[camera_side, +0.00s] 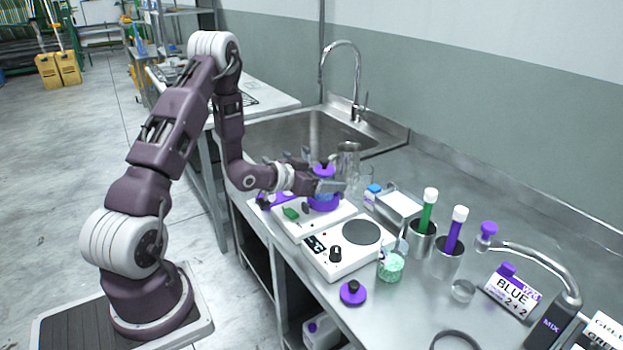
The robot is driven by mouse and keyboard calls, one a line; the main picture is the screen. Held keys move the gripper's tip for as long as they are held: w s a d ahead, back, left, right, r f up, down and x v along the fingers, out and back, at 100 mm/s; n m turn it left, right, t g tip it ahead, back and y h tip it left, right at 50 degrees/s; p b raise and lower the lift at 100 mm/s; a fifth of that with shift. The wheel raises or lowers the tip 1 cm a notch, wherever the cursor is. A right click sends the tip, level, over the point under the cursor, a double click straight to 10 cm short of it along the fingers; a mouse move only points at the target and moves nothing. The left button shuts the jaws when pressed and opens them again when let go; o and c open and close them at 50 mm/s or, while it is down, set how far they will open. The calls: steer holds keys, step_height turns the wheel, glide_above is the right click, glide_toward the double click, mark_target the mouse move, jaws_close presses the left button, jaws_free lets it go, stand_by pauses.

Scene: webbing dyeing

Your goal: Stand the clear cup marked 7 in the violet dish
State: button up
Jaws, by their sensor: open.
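My gripper (330,187) is open over the back of the bench. It is right at a violet dish-like round base (323,204), with a small vessel with a violet top (322,170) standing above that base. My fingers partly cover this vessel, and I cannot tell whether they touch it. No mark 7 is legible on any cup. A clear glass vessel (348,160) stands just behind the gripper, near the sink.
A white hotplate (318,258) with a grey disc is in front. Nearby are a cup of green liquid (391,266), a violet knobbed lid (352,293), metal cups holding green and violet tubes (446,262), and a BLUE sign (513,291). A curved mixer arm (545,262) stands at right.

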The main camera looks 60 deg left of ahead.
steer(key=a+v, duration=0.1)
steer(key=v, duration=0.8)
steer(key=s+d+r+g+y, duration=0.2)
steer(key=s+d+r+g, duration=0.3)
steer(key=d+r, duration=0.6)
steer(key=s+d+r+g+h, duration=0.1)
steer(key=s+d+r, duration=0.1)
steer(key=s+d, duration=0.3)
steer(key=s+d+r+g+h, duration=0.1)
steer(key=s+d, duration=0.5)
steer(key=s, duration=0.6)
steer(key=shift+d+r+m+g+h, duration=0.3)
steer(key=shift+r+m+g+h, duration=0.15)
steer(key=shift+r, duration=0.2)
